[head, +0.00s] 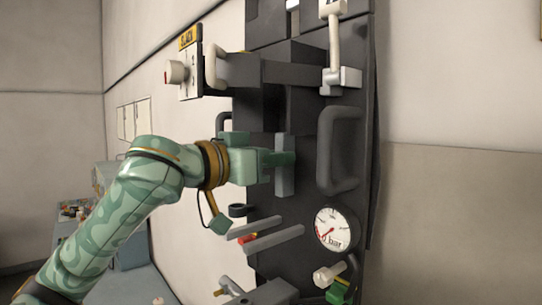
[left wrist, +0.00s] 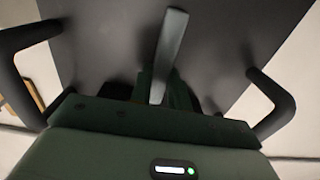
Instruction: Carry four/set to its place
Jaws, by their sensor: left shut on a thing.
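A dark grey breathing set, which I take to be four/set (head: 338,150), stands upright before the pale wall in the head view. It has a black loop handle at each side and a round white gauge (head: 335,228) marked "bar" near its bottom. My left gripper (head: 285,165) is shut on the middle of the set, between the two handles. My right gripper is not seen.
A white panel (head: 190,85) with a knob, a pale handle and a yellow tag is at the upper left. A white lever (head: 333,35) is above the set. Two grey bars (head: 273,240) stick out below my gripper. A bench with small items (head: 70,212) is at lower left.

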